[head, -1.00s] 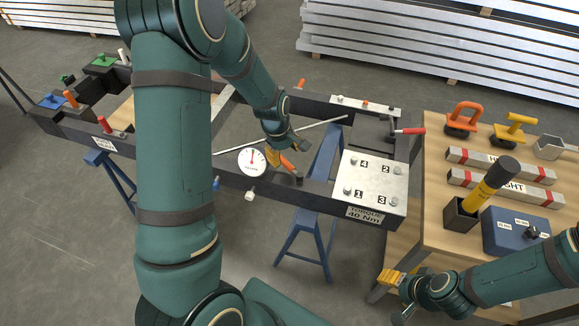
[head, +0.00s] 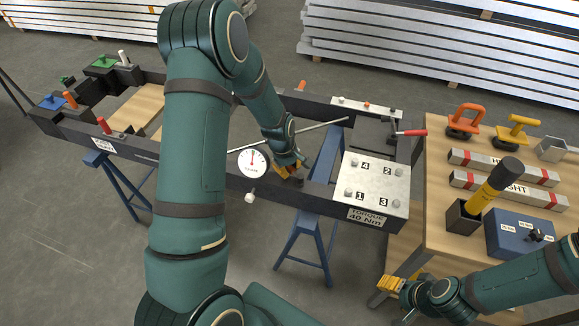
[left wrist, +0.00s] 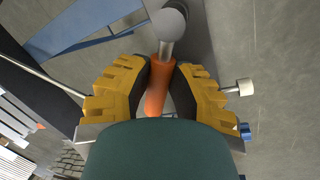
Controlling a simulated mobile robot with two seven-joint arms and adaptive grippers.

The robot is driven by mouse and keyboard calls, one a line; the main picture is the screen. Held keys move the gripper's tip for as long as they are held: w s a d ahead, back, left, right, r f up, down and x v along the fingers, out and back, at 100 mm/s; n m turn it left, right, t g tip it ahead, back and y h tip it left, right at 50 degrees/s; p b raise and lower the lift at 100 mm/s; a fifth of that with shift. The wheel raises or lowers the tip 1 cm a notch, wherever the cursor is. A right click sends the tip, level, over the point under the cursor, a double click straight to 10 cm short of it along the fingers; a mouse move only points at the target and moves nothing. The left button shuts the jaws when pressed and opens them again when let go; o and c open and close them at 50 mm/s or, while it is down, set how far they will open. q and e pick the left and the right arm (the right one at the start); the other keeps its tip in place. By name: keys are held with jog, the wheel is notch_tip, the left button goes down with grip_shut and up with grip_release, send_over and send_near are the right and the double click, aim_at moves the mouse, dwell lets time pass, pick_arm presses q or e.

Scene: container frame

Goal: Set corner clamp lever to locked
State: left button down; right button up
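The corner clamp's orange lever (left wrist: 157,90) runs between the fingers of my left gripper (left wrist: 162,75) in the left wrist view. The dark finger pads lie close against both sides of the lever, and the gripper looks shut on it. A round grey knob end (left wrist: 169,24) stands just beyond the fingertips. In the head view my left gripper (head: 290,170) is at the frame's near rail and hides most of the lever. My right gripper (head: 390,283) is low beside the bench, away from the frame; its finger gap is not clear.
A dial gauge (head: 253,162) sits just left of my left gripper. The numbered torque plate (head: 371,186) and a red-handled clamp (head: 411,133) are to the right. A thin rod (head: 322,126) crosses behind. The wooden bench (head: 440,218) holds several tools.

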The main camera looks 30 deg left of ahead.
dwell(0.6)
pick_arm(q)
jog(key=m, duration=0.1)
jog(key=w+m+b, duration=0.1)
jog(key=shift+d+f+m, duration=0.15)
jog(key=shift+d+m, duration=0.1)
jog(key=shift+m, duration=0.15)
jog(key=shift+w+d+m+g+h+b, duration=0.15)
jog(key=shift+w+d+m+g+h, duration=0.25)
jog(key=shift+m, duration=0.95)
jog(key=shift+w+d+m+g+h+b, duration=0.1)
jog(key=shift+w+d+m+b, duration=0.3)
jog(key=shift+m, duration=0.9)
jog(key=shift+w+d+m+g+h+p, duration=0.15)
jog(key=shift+d+m, duration=0.4)
jog(key=shift+m, duration=0.8)
jog(key=c, duration=0.8)
grip_release()
jog(key=shift+c, duration=0.2)
jog(key=shift+w, duration=0.1)
